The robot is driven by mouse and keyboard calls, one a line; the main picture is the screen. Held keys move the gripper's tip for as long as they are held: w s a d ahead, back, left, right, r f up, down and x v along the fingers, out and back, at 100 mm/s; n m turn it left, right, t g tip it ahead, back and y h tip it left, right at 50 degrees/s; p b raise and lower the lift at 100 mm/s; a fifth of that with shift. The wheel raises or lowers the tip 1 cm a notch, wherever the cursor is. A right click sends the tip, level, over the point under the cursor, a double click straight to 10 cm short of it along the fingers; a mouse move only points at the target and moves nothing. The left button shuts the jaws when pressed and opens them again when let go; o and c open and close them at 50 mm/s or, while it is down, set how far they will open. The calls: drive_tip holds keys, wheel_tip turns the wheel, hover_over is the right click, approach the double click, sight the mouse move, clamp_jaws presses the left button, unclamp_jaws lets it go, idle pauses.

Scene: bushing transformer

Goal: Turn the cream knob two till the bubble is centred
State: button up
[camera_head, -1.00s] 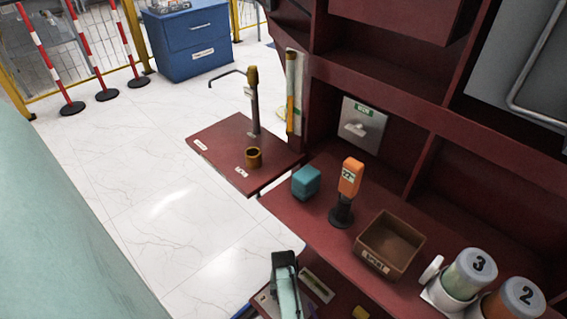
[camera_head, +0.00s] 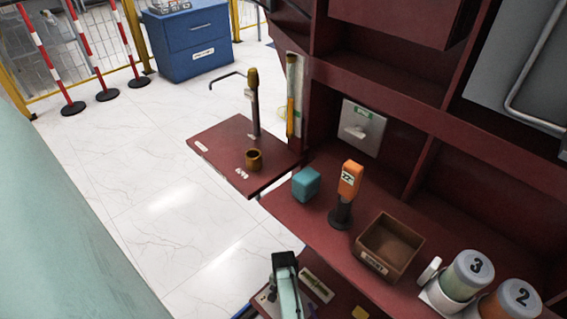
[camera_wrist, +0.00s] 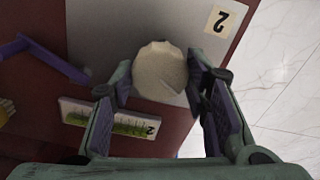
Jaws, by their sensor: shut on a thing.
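The cream knob (camera_wrist: 160,72) is in the wrist view, on a grey plate (camera_wrist: 100,40) beside a label marked 2 (camera_wrist: 221,20). My gripper (camera_wrist: 158,90) has one finger on each side of the knob and is shut on it. The level (camera_wrist: 110,119), a pale strip with a green window and a 2 at its end, lies just below the knob in the wrist view. Its bubble is too small to make out. In the head view the level (camera_head: 318,285) shows beside my gripper (camera_head: 284,262), and the knob is hidden there.
A purple bar (camera_wrist: 45,58) lies left of the knob in the wrist view. In the head view, a brown bin (camera_head: 390,245), an orange device (camera_head: 349,180) and a teal block (camera_head: 306,183) stand on the red bench behind. Open floor lies to the left.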

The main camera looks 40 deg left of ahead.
drive_tip(key=o, duration=1.1)
drive_tip(key=shift+o, duration=0.2)
drive_tip(key=shift+r, duration=0.1)
wheel_tip(320, 180, up, 12)
idle(0.4)
